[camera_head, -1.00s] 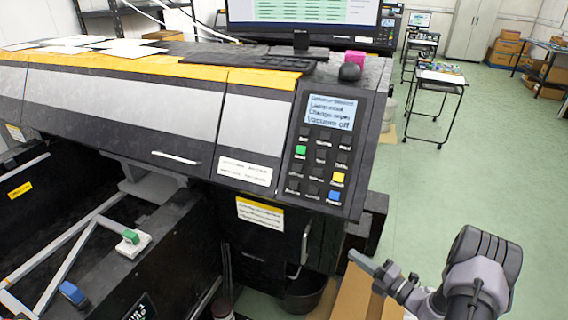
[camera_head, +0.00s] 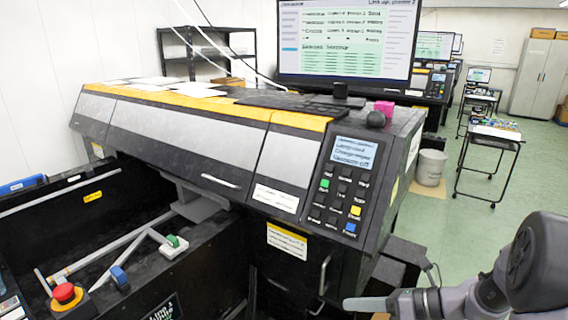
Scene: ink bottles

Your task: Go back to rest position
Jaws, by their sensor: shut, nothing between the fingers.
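My gripper (camera_head: 368,303) is at the lower right in the head view, with the dark arm joint behind it to the right. Its fingers are seen side-on, pointing left, with nothing held. It is in front of the lower right part of a large dark printer (camera_head: 205,135) with yellow trim, below the keypad panel (camera_head: 345,185). I cannot tell the exact gap between the fingers and the printer. No ink bottle is clearly visible near my gripper.
A red emergency button (camera_head: 64,293) is at lower left.

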